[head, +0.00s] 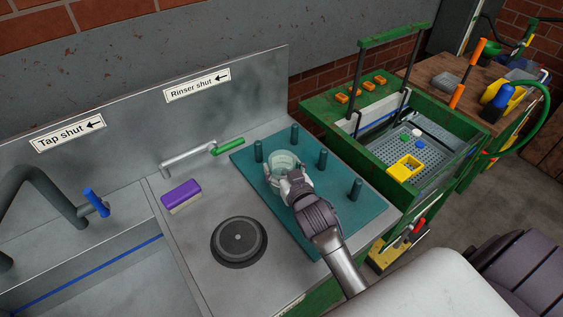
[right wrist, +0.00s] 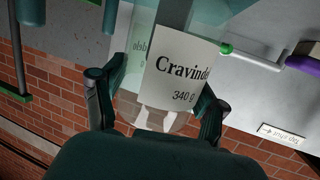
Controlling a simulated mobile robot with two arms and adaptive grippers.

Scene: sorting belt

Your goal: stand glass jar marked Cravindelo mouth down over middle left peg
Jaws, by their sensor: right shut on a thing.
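The clear glass jar (head: 284,161) is in my right gripper (head: 293,180), above or on the teal peg board (head: 246,164). In the right wrist view the jar's white label (right wrist: 183,68) reads "Cravind…" and "340 g"; the text stands upright while the wall sign there is inverted, so the jar is mouth down. My right gripper's fingers (right wrist: 158,110) are shut on its sides. Uncovered pegs include the back left one (head: 258,150), one at the back (head: 294,136) and two on the right (head: 322,159). The jar and hand hide the middle left peg; I cannot tell whether the jar surrounds it.
A purple sponge (head: 181,195) and a round black disc (head: 239,241) lie on the steel counter left of the board. A green-handled rinser pipe (head: 228,147) is behind. A green-framed basket station (head: 424,147) stands to the right.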

